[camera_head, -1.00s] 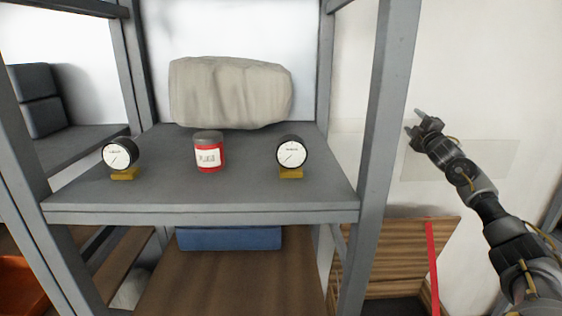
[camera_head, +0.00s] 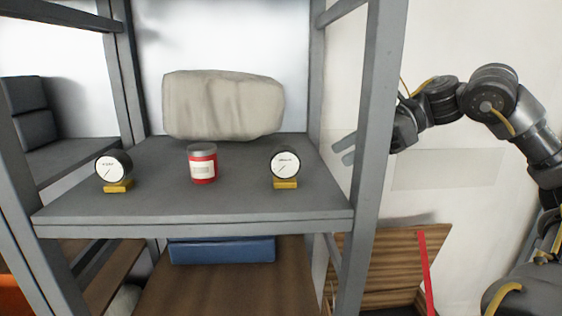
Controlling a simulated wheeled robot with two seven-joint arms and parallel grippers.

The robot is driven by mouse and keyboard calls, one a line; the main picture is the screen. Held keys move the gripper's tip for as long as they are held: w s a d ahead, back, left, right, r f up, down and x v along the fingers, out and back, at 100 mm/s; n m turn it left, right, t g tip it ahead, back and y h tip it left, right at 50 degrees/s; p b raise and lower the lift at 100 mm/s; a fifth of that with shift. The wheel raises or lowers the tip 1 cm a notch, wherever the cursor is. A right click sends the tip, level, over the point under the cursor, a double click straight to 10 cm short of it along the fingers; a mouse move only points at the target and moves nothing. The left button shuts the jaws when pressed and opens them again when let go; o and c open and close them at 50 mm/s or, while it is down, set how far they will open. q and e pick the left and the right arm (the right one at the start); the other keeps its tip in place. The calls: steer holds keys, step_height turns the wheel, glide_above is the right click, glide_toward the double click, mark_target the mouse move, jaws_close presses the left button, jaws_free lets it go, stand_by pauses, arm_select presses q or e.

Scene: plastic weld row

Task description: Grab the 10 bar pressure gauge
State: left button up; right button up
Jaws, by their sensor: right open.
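Two round pressure gauges with white dials and black rims stand upright on yellow bases on the grey shelf (camera_head: 240,205). One gauge (camera_head: 110,168) is at the left and the other gauge (camera_head: 285,165) is at the right. The dial print is too small to tell which one reads 10 bar. My right gripper (camera_head: 343,149) is open and empty, to the right of the right gauge and apart from it. It is partly hidden behind the shelf's front right post (camera_head: 378,150). My left gripper is not in view.
A red can (camera_head: 202,165) with a white label stands between the gauges. A grey-beige wrapped bundle (camera_head: 222,106) lies behind them. A blue box (camera_head: 222,250) and a wooden crate (camera_head: 385,265) are lower down. The shelf front is clear.

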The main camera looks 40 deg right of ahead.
steer(key=p, duration=0.5)
glide_toward(276, 161)
steer(key=w+f, duration=0.1)
steer(key=w+a+f, duration=0.1)
steer(key=w, duration=0.1)
steer(key=shift+a+f, duration=0.2)
steer(key=shift+f, duration=0.2)
steer(key=shift+w+a+f, duration=0.2)
steer(key=shift+a, duration=0.1)
steer(key=shift+w+a+r+p, duration=0.15)
steer(key=shift+a+p, duration=0.05)
steer(key=shift+p, duration=0.1)
steer(key=p+x, duration=0.1)
steer(key=x, duration=0.4)
steer(key=shift+p, duration=0.35)
steer(key=shift+w+a, duration=0.1)
steer(key=shift+w, duration=0.05)
steer(key=shift+c, duration=0.3)
jaws_close()
